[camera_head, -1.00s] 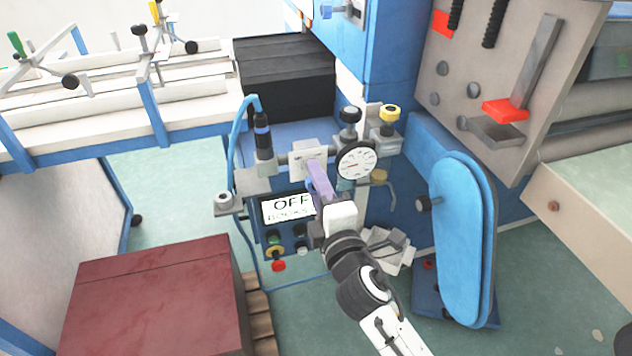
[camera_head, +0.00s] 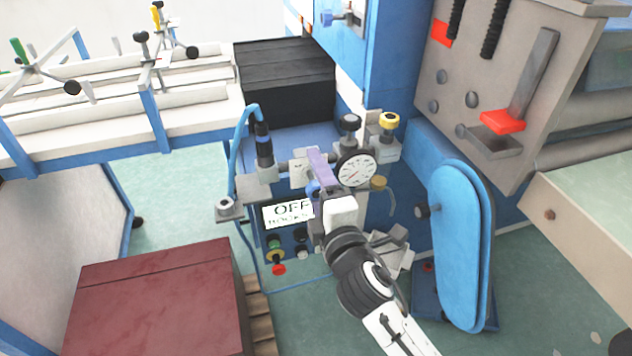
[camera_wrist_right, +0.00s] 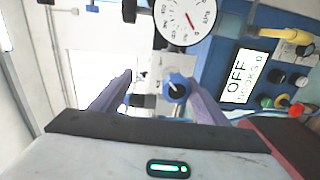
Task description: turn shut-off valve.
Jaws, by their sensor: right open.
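The shut-off valve appears to be the blue knob (camera_wrist_right: 176,90) on a pale fitting in the right wrist view. It shows between the two purple fingers of my right gripper (camera_wrist_right: 158,78), which are apart with nothing clearly clamped between them. Whether a finger touches the knob I cannot tell. In the head view my right gripper (camera_head: 319,160) reaches up to the pipe fittings left of the round gauge (camera_head: 356,170). Its fingers and wrist hide most of the valve there; only a bit of blue (camera_head: 312,188) shows. My left gripper is not in view.
An OFF sign panel (camera_head: 287,213) with several buttons sits below the fittings. Black (camera_head: 349,124) and yellow (camera_head: 389,121) knobs stand above the gauge. A blue rounded guard (camera_head: 462,240) is to the right. A dark red box (camera_head: 150,300) stands at lower left.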

